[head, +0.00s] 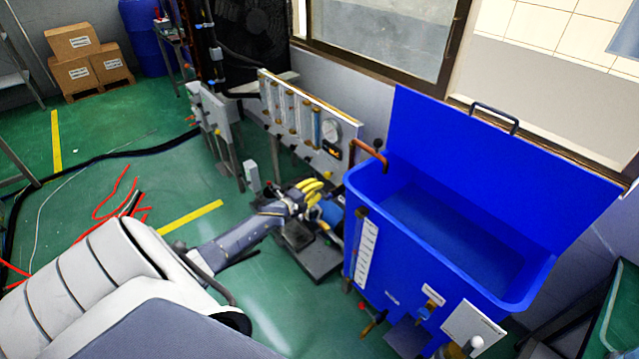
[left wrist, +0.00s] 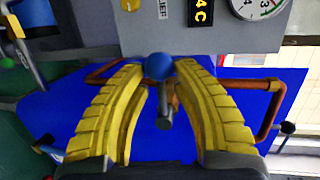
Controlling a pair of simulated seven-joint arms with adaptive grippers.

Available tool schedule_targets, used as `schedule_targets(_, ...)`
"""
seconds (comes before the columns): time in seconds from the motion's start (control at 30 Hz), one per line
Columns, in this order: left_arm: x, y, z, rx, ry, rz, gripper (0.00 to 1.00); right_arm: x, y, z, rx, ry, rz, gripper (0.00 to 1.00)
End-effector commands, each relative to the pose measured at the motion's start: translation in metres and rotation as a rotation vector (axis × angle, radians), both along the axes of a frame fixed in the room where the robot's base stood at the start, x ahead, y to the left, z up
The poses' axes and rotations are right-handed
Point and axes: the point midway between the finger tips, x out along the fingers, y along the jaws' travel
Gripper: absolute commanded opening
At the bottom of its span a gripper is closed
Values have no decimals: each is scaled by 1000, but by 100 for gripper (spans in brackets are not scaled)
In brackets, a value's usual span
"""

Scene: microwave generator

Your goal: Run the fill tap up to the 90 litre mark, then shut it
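The blue tank (head: 440,240) stands at right with its lid raised and a white scale strip (head: 367,250) on its front left corner. Its marks are too small to read, and I cannot tell the water level. A copper pipe (head: 369,151) ends over the tank's left rim; copper piping (left wrist: 268,108) also shows in the left wrist view. My left gripper (head: 316,190) has yellow fingers, spread apart beside the tank. In the left wrist view a blue ball knob (left wrist: 159,66) on a metal stem sits between the open fingertips, apparently untouched. My right gripper is out of view.
A panel with flow tubes and a round gauge (head: 329,130) stands just behind my left gripper. A white box (head: 472,327) and small valves are at the tank's front. Red and black hoses lie on the green floor. Boxes (head: 88,62) stand far left.

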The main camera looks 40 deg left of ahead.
Motion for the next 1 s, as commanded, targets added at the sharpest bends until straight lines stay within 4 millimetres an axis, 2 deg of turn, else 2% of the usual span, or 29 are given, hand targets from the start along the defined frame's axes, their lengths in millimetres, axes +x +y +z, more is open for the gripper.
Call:
schedule_targets(0.3, 0, -4, -1, -3, -1, -6, 32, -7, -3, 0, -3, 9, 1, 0)
schedule_targets(0.47, -6, -5, 0, -3, 0, -8, 32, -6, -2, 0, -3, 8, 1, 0)
schedule_targets(0.67, -29, -6, 4, -4, 0, -8, 32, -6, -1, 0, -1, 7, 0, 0)
schedule_targets(1.0, -78, -3, 14, -2, 1, -5, 32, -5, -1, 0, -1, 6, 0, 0)
